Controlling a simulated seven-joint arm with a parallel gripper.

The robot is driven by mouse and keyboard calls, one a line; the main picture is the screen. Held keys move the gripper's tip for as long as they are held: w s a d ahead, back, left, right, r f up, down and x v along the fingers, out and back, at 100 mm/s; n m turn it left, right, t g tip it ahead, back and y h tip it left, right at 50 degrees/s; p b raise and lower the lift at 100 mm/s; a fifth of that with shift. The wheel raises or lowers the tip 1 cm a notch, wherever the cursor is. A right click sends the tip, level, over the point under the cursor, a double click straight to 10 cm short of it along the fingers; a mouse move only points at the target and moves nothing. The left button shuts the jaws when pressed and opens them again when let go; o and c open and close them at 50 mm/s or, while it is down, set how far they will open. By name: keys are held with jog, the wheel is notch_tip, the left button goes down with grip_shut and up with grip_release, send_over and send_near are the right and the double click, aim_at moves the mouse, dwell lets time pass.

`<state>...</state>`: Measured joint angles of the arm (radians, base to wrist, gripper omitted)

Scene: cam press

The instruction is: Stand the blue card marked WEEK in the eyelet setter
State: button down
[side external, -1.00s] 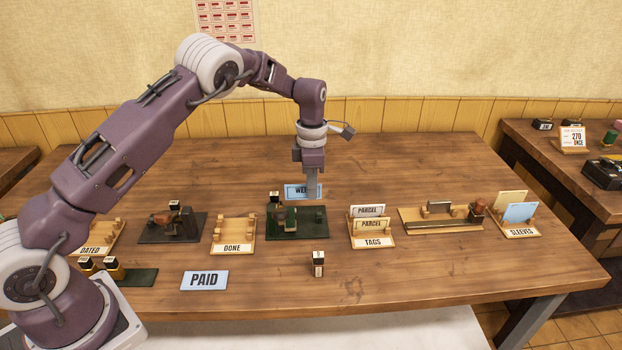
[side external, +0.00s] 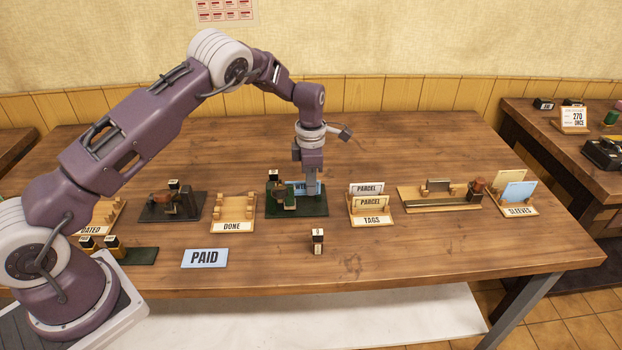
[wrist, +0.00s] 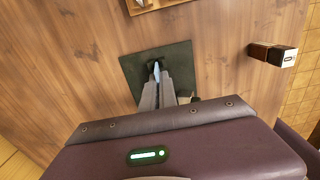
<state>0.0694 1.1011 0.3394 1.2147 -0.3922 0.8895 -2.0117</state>
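The blue card marked WEEK (side external: 311,188) is upright at the green-based eyelet setter (side external: 312,208), its left part hidden behind the setter's parts. My gripper (side external: 309,187) is directly above the setter with its fingers down at the card, shut on it. In the wrist view, the gripper fingers (wrist: 164,92) reach down over the dark green base (wrist: 130,70), and a thin light-blue edge of the card (wrist: 156,70) shows between them. Whether the card's lower edge is seated in the setter is hidden.
A DONE rack (side external: 233,213) stands left of the setter and a TAGS rack (side external: 371,206) with PARCEL cards stands right. A blue PAID card (side external: 204,258) lies flat in front. The front right table is clear.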

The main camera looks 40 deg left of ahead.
jog(key=c, duration=1)
grip_release()
jog(key=shift+c, duration=0.2)
jog(key=shift+r, duration=3.55)
